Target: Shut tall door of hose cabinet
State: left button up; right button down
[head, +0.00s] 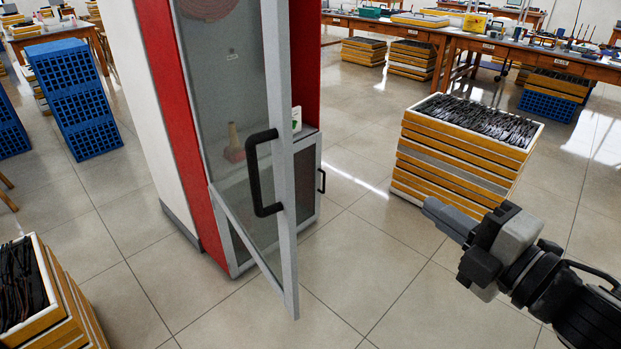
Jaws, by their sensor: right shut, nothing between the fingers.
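The red and white hose cabinet (155,125) stands upright left of the middle in the head view. Its tall glass door (278,190), with a grey metal frame, hangs open and swings out toward me. A black bar handle (254,172) is on the door's outer edge. A coiled hose and a nozzle (235,143) show behind the glass. My right gripper (438,215) is shut and empty, to the right of the door and apart from it. My left gripper is not in view.
A stack of yellow-orange trays (455,165) holding dark frames stands on the floor behind my right gripper. Another tray stack (62,300) is at the lower left, with blue crates (75,100) farther back. Wooden workbenches (455,40) line the back.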

aim_at(274, 14)
jog(key=z, duration=2.65)
jog(key=k, duration=1.2)
jog(key=u, duration=2.1)
jog(key=i, duration=0.5)
jog(key=u, duration=0.05)
